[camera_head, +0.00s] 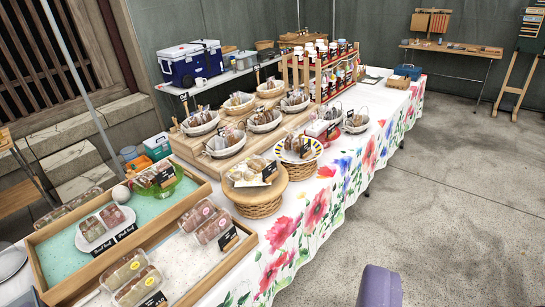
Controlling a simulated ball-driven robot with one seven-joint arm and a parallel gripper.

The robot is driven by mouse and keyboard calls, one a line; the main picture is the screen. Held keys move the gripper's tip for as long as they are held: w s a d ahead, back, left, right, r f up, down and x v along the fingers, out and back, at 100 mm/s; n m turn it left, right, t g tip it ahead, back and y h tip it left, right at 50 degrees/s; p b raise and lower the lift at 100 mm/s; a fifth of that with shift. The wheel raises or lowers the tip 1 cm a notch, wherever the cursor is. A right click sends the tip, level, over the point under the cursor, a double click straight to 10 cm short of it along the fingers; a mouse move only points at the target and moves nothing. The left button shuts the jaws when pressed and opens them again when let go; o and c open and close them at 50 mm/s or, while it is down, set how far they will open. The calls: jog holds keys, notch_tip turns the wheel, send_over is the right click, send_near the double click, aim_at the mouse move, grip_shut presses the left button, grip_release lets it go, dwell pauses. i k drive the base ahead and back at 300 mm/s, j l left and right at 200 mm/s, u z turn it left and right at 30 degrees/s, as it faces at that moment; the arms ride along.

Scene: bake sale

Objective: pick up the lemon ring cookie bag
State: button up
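Several clear cookie bags lie on a long table with a floral cloth (318,225), but I cannot read which one is the lemon ring cookie bag. Bagged cookies (298,147) stand on a yellow-patterned plate on a wicker stand, and others (250,172) lie on a round wooden board in front. Labelled bags (212,224) sit in the wooden tray at the front, and more packs (130,280) lie at its near end. A purple-grey part (380,288) at the bottom edge seems to be mine. My fingertips do not show, and nothing held is visible.
Several lined baskets (225,143) of baked goods stand on a stepped wooden riser, with a bottle rack (318,72) behind. Wooden trays (60,290) fill the table's near left. A cooler (182,65) stands behind the table. The concrete floor (465,190) on the right is clear.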

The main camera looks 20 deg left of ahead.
aim_at(240, 175)
jog(key=i+l+u, duration=0.1)
jog(key=i, duration=1.1)
jog(key=i+l+u, duration=0.1)
jog(key=i+u, duration=0.35)
jog(key=i+l+u, duration=0.2)
jog(key=u, duration=0.25)
jog(key=i+l+u, duration=1.45)
jog(key=l, duration=0.4)
jog(key=i+j, duration=0.05)
jog(key=i, duration=0.05)
